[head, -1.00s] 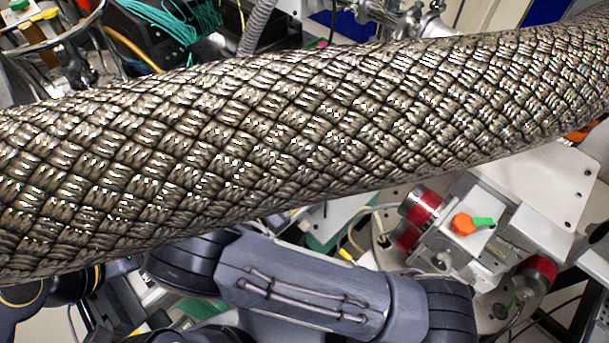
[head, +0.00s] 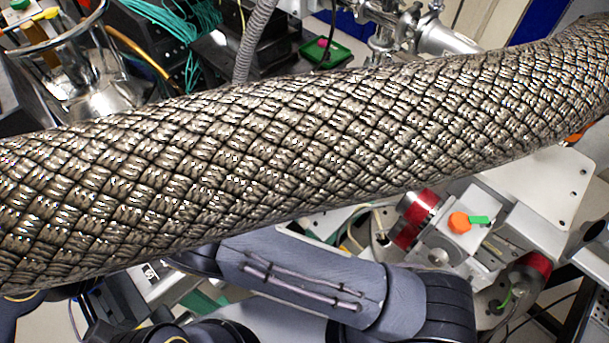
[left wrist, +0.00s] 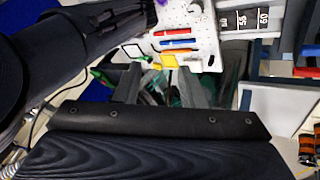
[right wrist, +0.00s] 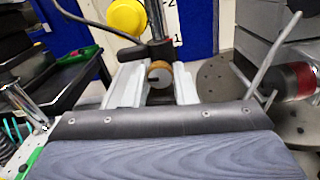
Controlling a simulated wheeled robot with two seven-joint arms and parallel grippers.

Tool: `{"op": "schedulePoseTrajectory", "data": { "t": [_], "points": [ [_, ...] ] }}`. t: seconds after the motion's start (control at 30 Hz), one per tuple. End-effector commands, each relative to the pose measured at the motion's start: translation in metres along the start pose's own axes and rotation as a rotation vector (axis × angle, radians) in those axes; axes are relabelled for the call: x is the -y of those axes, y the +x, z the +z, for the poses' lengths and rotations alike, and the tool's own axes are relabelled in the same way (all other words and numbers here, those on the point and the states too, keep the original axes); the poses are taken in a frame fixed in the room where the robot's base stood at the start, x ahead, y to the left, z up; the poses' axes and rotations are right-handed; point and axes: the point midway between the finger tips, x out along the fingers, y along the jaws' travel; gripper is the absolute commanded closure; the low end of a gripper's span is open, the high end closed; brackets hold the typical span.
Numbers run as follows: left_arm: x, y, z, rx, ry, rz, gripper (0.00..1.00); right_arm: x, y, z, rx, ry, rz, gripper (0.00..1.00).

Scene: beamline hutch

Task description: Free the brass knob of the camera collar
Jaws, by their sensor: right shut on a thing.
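In the right wrist view, a small brass knob (right wrist: 160,68) with a grey slotted end sits between the two pale fingers of my right gripper (right wrist: 157,78). The fingers are shut on its sides. A dark clamp-like part on a black post (right wrist: 157,47) stands directly behind the knob; I cannot tell where the collar's edges run. In the left wrist view, my left gripper (left wrist: 160,84) has its fingers apart with nothing held between them. In the head view, a thick braided hose crosses the picture and hides both grippers and the knob.
The braided hose (head: 300,150) spans the head view. A green tray (head: 325,50) lies behind the hose. In the right wrist view, a yellow round part (right wrist: 126,17) hangs above the knob.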

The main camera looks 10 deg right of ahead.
Motion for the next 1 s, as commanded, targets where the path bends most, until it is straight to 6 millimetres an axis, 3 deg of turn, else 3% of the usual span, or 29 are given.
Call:
{"op": "schedulePoseTrajectory", "data": {
  "t": [0.23,0.47,0.5,0.67,1.0],
  "points": [
    [0.0015,0.0033,0.0017,0.000,0.000,0.000,0.64,0.0003,0.0000,-0.0006,-0.001,-0.127,-0.002,0.99],
    [0.0013,0.0029,0.0015,0.000,0.000,0.000,0.64,0.0002,-0.0001,0.0000,0.000,-0.136,-0.001,0.99],
    [0.0013,0.0029,0.0015,0.000,0.000,0.000,0.64,0.0002,-0.0001,0.0000,0.000,-0.136,0.000,0.75],
    [0.0013,0.0029,0.0015,0.000,0.000,0.000,0.64,0.0001,-0.0001,0.0000,0.000,-0.135,0.000,0.54],
    [0.0023,0.0050,0.0025,0.000,0.000,0.000,0.64,-0.0002,-0.0045,-0.0012,-0.001,-0.133,0.001,0.54]
  ]
}}
